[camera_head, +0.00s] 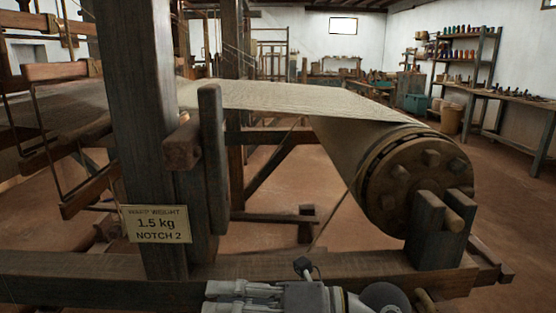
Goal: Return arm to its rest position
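One of my arms comes in from the right along the bottom edge, in front of the loom's lower beam. Its grey gripper, my right one (222,297), points left and is partly cut off by the bottom edge. I cannot tell whether its fingers are open or shut. I see nothing clearly held in it. A small dark part sticks up from the wrist, in front of the lower beam (150,265). My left gripper is not in view.
A thick wooden post (140,110) bears a sign (156,224) reading "WARP WEIGHT 1.5 kg NOTCH 2". A large roller (415,185) with cloth (290,98) rests at right in a wooden bracket (425,230).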

